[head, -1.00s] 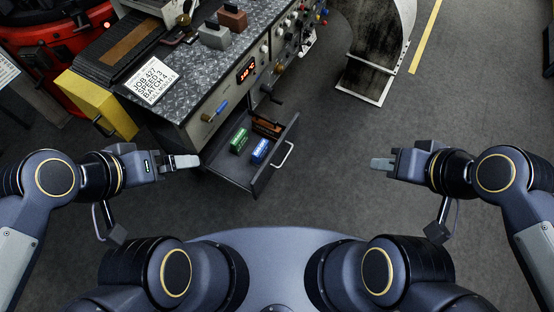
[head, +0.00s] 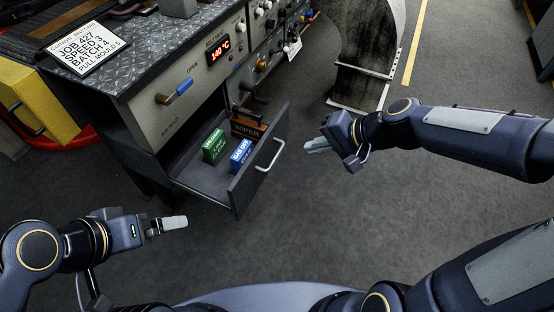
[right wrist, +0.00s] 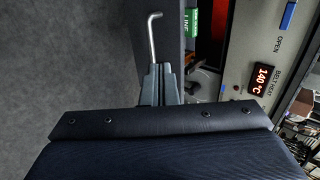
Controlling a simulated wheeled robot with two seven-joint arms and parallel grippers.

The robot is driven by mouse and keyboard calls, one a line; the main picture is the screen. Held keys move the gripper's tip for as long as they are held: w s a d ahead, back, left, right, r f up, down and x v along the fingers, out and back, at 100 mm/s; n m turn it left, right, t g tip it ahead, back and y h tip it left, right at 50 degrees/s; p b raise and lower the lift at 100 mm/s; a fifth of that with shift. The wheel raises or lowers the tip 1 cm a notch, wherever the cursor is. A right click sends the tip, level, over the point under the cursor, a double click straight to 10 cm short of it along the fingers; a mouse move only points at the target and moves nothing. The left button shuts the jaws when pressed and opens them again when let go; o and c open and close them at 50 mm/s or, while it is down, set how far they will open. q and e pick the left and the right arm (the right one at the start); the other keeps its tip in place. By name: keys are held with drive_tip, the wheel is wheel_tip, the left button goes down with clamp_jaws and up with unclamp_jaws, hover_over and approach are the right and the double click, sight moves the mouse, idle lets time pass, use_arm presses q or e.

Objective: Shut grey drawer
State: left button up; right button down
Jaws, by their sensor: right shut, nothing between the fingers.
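The grey drawer (head: 212,193) stands pulled out of the machine cabinet. Its front panel (head: 252,182) carries a pale bar handle (head: 270,156). Inside lie a green box (head: 214,147), a blue box (head: 241,156) and a brown block marked WIPER (head: 247,127). My right gripper (head: 308,146) is shut and empty, to the right of the handle with a gap in the head view. In the right wrist view the handle (right wrist: 153,36) rises beyond the fingertips (right wrist: 160,72); contact is unclear there. My left gripper (head: 185,222) is below and left of the drawer, its fingers overlapping.
A crank (head: 252,88) projects above the drawer. A yellow box (head: 38,100) stands left. Floor in front of the drawer is clear.

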sight(261, 150)
drive_tip(key=x, duration=0.4)
drive_tip(key=r+b+x, duration=0.1)
drive_tip(key=x, duration=0.3)
drive_tip(key=a+b+x, duration=0.1)
drive_tip(key=x, duration=0.3)
drive_tip(key=shift+w+a+r, duration=0.1)
drive_tip(key=shift+w+r, duration=0.1)
drive_tip(key=shift+w, duration=0.05)
use_arm(q)
drive_tip(key=shift+f, duration=1)
use_arm(e)
drive_tip(key=shift+w+a, duration=0.35)
drive_tip(key=shift+a, duration=0.15)
drive_tip(key=shift+a, duration=0.1)
